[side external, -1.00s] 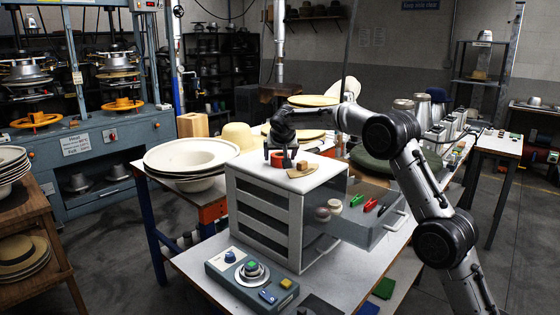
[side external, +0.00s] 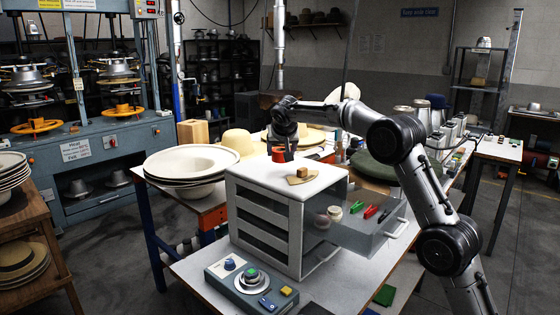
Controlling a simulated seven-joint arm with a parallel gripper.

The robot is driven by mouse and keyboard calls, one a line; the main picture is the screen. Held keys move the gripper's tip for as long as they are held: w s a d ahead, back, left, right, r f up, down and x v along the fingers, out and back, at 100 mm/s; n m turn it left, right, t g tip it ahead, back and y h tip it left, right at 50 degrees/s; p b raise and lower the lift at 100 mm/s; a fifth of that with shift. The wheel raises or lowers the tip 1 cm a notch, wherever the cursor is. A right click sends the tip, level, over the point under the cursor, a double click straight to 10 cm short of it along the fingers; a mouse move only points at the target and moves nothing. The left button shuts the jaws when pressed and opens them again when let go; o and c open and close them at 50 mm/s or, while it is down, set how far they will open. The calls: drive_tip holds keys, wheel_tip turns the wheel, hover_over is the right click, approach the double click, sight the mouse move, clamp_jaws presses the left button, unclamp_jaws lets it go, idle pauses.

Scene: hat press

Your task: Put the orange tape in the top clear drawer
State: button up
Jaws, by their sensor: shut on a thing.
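The orange tape (side external: 278,154) is in my gripper (side external: 282,153), which is shut on it just above the back left of the cabinet's white top. Whether the tape still touches the top is hard to tell. The top clear drawer (side external: 376,232) is pulled out to the right of the white cabinet (side external: 262,180). In the drawer are a green clip (side external: 356,207), a red clip (side external: 371,211), a dark clip (side external: 384,215) and round pale items (side external: 334,213). The fingertips are small and partly hidden by the tape.
A small wooden block on a tan piece (side external: 302,173) lies on the cabinet top, near the tape. A control box (side external: 248,287) with buttons stands in front of the cabinet. Stacked white hat forms (side external: 190,163) are at left. Hats stand behind.

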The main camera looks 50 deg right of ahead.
drive_tip(key=s+a+r, duration=0.4)
drive_tip(key=s+r, duration=0.5)
drive_tip(key=s, duration=0.3)
drive_tip(key=s+d+f+m+g+h, duration=0.1)
drive_tip(key=s+d+f+m+g, duration=0.3)
drive_tip(key=s+f, duration=0.4)
drive_tip(key=s+d+f+m+g+h, duration=0.25)
drive_tip(key=s+f+m, duration=0.25)
drive_tip(key=s+f, duration=0.3)
drive_tip(key=shift+y, duration=0.35)
drive_tip(key=f, duration=0.7)
drive_tip(key=shift+d, duration=0.25)
drive_tip(key=o, duration=1.4)
drive_tip(key=shift+f, duration=0.1)
drive_tip(key=shift+o, duration=0.2)
